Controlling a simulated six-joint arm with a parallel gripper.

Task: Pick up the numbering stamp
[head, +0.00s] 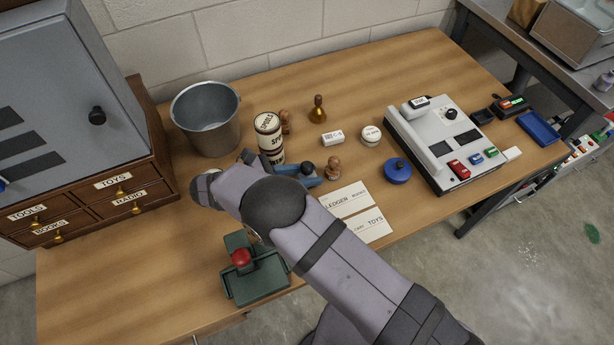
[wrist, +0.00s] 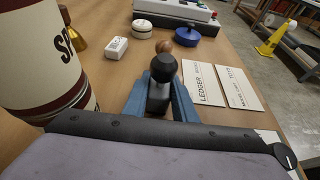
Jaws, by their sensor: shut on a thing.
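The numbering stamp, dark with a round black knob, is between the blue fingers of my gripper (wrist: 160,96) in the wrist view, where its knob (wrist: 163,68) stands up. In the head view the black knob (head: 307,168) shows beside the blue fingers, left of a wooden-knobbed stamp (head: 333,167). My gripper is shut on the dark stamp. Its lower part is hidden by the fingers, and I cannot tell whether it touches the table.
Ledger cards (head: 352,207) lie to the right. A white eraser-like block (head: 332,138), a round tin (head: 371,135) and a blue round pot (head: 397,171) are behind. A green device with a red knob (head: 241,258) is in front.

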